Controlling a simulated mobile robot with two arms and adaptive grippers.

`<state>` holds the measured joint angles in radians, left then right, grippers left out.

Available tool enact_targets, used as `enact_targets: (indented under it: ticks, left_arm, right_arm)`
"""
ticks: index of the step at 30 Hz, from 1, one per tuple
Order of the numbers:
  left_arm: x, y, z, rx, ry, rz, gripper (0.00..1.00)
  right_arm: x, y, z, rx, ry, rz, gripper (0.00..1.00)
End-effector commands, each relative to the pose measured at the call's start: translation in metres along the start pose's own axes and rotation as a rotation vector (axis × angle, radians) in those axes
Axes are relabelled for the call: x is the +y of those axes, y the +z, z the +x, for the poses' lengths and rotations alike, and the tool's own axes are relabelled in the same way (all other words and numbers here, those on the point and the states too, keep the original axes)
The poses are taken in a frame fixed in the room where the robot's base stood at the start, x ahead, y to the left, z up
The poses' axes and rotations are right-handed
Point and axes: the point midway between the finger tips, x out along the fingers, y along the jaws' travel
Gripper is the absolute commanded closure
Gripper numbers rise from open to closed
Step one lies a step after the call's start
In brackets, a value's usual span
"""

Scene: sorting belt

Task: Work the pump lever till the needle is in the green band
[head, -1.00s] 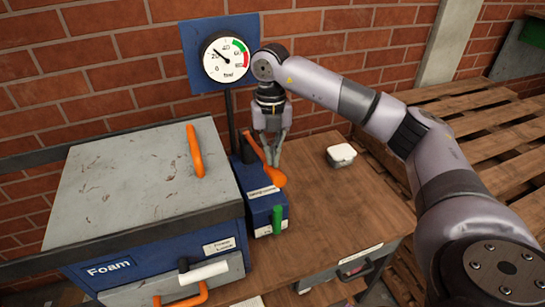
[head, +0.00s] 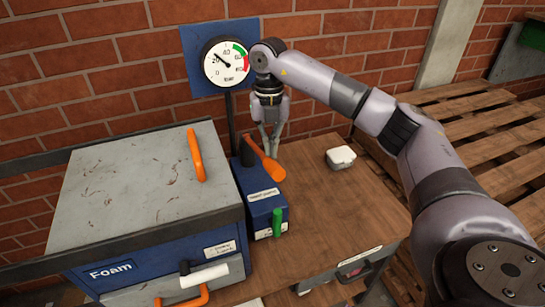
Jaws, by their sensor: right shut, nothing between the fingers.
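The pressure gauge (head: 227,63) hangs on a blue board on the brick wall. Its needle points up and left, near the 20 mark, outside the green band at the upper right of the dial. The orange pump lever (head: 266,163) slants down to the right over the blue pump box (head: 265,205), which has a green handle (head: 277,222). My right gripper (head: 271,152) points down right at the lever, its fingers shut with nothing between them. The lever partly covers the fingertips, so I cannot tell whether they touch it. My left gripper is not in view.
A blue foam box (head: 140,190) with a grey lid and orange handle stands left of the pump. A small white container (head: 341,157) lies on the wooden bench (head: 330,205), right of the pump. Pallets (head: 480,135) stand at the right. The bench's middle is clear.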

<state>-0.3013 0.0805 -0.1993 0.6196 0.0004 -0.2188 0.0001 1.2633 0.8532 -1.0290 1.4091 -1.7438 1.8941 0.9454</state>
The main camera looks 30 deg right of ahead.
Motion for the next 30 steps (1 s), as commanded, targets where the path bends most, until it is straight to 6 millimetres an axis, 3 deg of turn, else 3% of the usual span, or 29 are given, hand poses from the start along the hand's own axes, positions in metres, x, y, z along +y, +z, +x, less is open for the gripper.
enact_targets:
  ticks: [9, 15, 22, 30]
  left_arm:
    - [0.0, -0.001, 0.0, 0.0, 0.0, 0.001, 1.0]
    - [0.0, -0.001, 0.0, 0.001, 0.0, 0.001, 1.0]
    - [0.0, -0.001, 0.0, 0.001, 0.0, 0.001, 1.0]
    - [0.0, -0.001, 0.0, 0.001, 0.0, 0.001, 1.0]
  right_arm:
    - [0.001, 0.001, -0.064, -0.004, 0.004, -0.002, 1.0]
    - [0.001, 0.001, -0.094, -0.003, 0.001, -0.001, 1.0]
    - [0.0, 0.0, -0.112, -0.001, 0.002, -0.001, 1.0]
    - [0.0, 0.0, -0.115, 0.001, 0.001, -0.001, 1.0]
